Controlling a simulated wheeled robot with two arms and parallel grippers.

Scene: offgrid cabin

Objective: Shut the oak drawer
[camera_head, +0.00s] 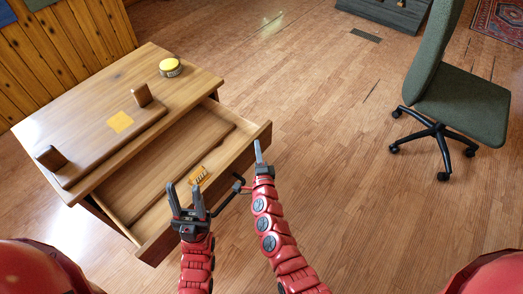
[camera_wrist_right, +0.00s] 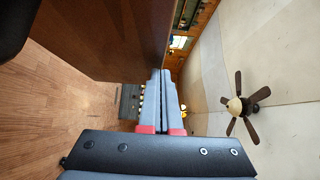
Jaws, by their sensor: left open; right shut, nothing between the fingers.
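The oak drawer (camera_head: 258,140) is pulled well out of the wooden cabinet (camera_head: 60,125). Its front panel faces lower right and carries a dark bar handle (camera_head: 238,186). My left gripper (camera_head: 185,190) is open and empty, and in the picture it overlaps the near part of the drawer front. My right gripper (camera_head: 258,147) is shut and empty, close to the right end of the drawer front; contact cannot be told. In the right wrist view its closed fingers (camera_wrist_right: 161,75) point past a brown wooden panel (camera_wrist_right: 110,38), probably the drawer front.
A small orange-and-white item (camera_head: 198,175) lies in the drawer. A wooden board (camera_head: 95,150) with two upright blocks, an orange square (camera_head: 120,122) and a yellow-topped tin (camera_head: 170,67) are on the cabinet top. A green swivel chair (camera_head: 465,100) stands right; the floor between is clear.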

